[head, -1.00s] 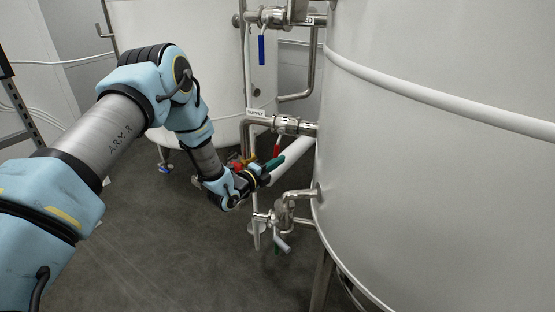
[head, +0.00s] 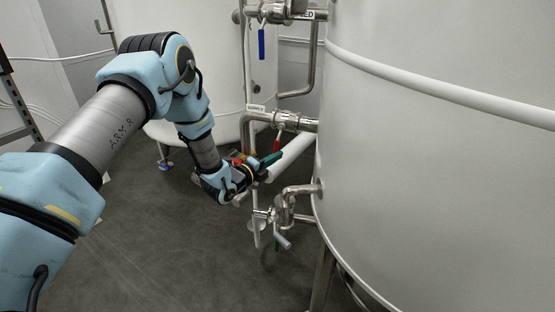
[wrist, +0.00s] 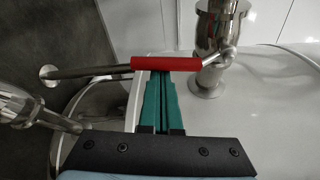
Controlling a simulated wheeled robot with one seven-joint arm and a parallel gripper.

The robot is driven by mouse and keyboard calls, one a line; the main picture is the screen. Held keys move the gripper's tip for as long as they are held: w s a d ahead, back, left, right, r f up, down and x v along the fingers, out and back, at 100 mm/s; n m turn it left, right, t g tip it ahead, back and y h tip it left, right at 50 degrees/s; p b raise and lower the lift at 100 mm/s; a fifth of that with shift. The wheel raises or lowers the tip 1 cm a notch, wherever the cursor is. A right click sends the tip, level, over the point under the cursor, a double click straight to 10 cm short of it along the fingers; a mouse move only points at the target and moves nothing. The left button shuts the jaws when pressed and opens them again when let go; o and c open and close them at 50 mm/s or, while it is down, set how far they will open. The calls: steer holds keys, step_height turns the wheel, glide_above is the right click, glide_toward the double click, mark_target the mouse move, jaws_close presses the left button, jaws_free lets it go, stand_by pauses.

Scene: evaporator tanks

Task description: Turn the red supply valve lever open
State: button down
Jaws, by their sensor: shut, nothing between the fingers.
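The red supply valve lever (head: 277,144) hangs down from the steel supply valve (head: 288,121) in the head view, under a small "SUPPLY" label. In the wrist view its red sleeve (wrist: 166,64) runs across the picture, joined at the right to the steel valve body (wrist: 219,30). My gripper (head: 273,158) has green fingers and is just below the lever in the head view. In the wrist view the fingers (wrist: 163,76) are together and empty, with their tips at the sleeve's lower edge. I cannot tell whether they touch it.
The big white tank (head: 440,190) fills the right side. A blue-handled valve lever (head: 261,44) hangs above. A white pipe (head: 292,157) runs close behind the fingers. Open floor (head: 150,250) lies at left.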

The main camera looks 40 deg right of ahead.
steer(key=shift+w+a, duration=0.1)
steer(key=shift+w, duration=0.2)
steer(key=w+a+r+m+t+y+b, duration=0.3)
steer(key=w+r+m+b, duration=0.4)
steer(key=m+b, duration=0.4)
steer(key=shift+a+r+t+y+b, duration=0.2)
steer(key=shift+t+y+b, duration=0.15)
steer(key=shift+b, duration=1.65)
steer(key=shift+w+r, duration=0.1)
steer(key=shift+d, duration=0.1)
